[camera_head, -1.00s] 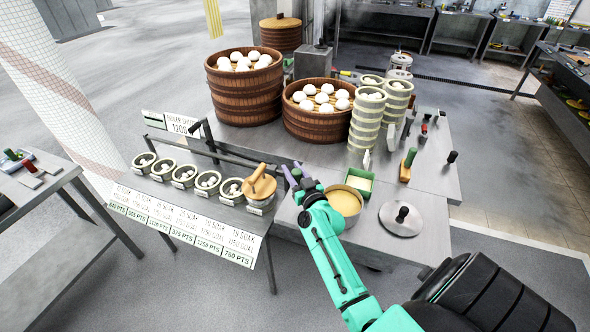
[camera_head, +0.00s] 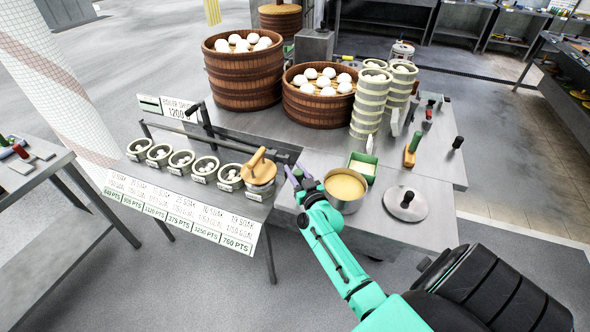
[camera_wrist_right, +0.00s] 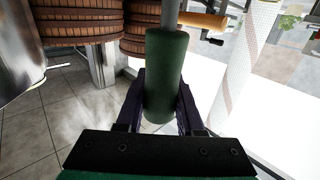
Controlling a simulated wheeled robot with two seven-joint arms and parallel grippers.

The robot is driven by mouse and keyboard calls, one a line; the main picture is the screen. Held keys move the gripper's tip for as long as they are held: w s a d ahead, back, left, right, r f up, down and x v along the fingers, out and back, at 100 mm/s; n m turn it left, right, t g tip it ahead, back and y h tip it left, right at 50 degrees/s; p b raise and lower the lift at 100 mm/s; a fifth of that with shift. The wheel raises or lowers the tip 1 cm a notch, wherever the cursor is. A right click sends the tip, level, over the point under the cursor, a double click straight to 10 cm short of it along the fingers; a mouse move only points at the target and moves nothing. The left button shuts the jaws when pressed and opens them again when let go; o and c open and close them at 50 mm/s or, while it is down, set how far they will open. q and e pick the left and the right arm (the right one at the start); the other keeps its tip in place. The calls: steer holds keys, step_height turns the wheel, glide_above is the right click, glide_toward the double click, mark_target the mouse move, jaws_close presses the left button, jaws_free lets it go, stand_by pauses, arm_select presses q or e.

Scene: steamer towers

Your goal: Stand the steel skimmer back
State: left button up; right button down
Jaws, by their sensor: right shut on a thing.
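My right gripper (camera_head: 297,178) is over the front of the steel table, between the wooden-handled lid and the pot of yellow liquid. In the right wrist view its fingers (camera_wrist_right: 160,100) are shut on a thick green handle (camera_wrist_right: 165,75). A grey steel shaft (camera_wrist_right: 171,12) runs up from this handle out of the picture, so the skimmer's head is not visible there. In the head view the held skimmer cannot be made out at the gripper. My left gripper is not in view.
The pot (camera_head: 346,190) stands close right of the gripper, with a green tray (camera_head: 363,167) behind. A wooden-handled lid (camera_head: 258,168) tops the cup row's right end. Large steamers (camera_head: 318,108) and stacked small steamers (camera_head: 369,110) stand behind. A round steel lid (camera_head: 405,205) lies right.

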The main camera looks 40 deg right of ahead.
steer(key=shift+f+b, duration=0.5)
steer(key=shift+f, duration=0.25)
stand_by(0.3)
steer(key=c, duration=0.8)
jaws_free()
steer(key=shift+a, duration=0.25)
steer(key=shift+s, duration=0.15)
steer(key=shift+s+p, duration=1.5)
steer(key=shift+s, duration=1.85)
steer(key=shift+o, duration=0.4)
steer(key=o, duration=0.5)
